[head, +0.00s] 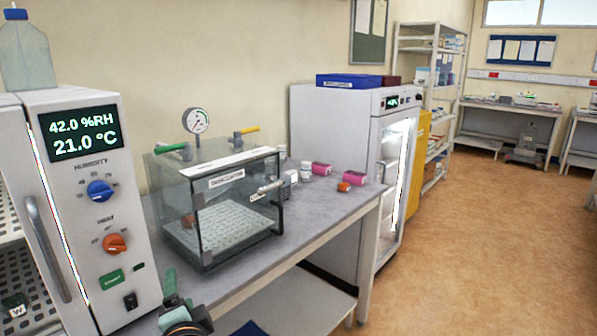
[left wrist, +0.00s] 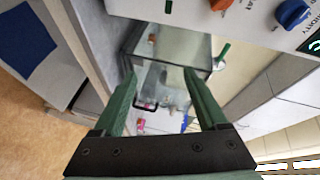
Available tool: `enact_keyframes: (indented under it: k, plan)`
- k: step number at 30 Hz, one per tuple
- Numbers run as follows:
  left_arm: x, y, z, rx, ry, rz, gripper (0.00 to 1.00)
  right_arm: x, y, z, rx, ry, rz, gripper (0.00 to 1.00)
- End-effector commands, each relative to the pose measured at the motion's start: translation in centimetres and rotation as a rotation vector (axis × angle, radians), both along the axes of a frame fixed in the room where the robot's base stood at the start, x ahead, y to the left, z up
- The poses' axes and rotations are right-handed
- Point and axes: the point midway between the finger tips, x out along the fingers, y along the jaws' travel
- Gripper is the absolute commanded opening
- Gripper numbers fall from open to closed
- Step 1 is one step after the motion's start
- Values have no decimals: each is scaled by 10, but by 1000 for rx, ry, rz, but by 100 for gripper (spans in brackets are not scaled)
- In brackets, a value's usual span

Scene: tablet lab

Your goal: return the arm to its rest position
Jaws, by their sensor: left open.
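My left gripper (head: 178,297) shows at the bottom edge of the head view, in front of the bench and just right of the humidity cabinet (head: 88,215). Only its green fingers and part of the wrist are visible there. In the left wrist view, its two green fingers (left wrist: 160,80) stand apart with nothing held between them. Beyond the fingertips is the glass desiccator box (left wrist: 170,45), which also shows on the bench in the head view (head: 222,213). My right gripper is in neither view.
The humidity cabinet stands close on the left. The grey bench (head: 325,215) holds the desiccator, pink boxes (head: 354,178) and small bottles. A glass-door fridge (head: 392,185) stands behind its far end. The tan floor (head: 490,240) at the right is open.

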Motion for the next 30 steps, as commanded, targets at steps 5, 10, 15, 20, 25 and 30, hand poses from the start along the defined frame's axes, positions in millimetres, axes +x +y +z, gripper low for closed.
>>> enact_keyframes:
  k: [5,10,15,20,25,30]
  plan:
    - [-26,-27,-134,-300,163,-158,75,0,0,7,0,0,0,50]
    - [-91,-47,-238,-667,284,-184,75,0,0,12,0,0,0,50]
    - [-168,-53,-303,-1016,346,-97,75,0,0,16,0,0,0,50]
    - [-215,-50,-329,-1214,352,-2,75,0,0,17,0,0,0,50]
    - [-230,-48,-335,-1281,345,34,75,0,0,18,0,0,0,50]
    - [-230,-49,-335,-1282,345,33,73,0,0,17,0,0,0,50]
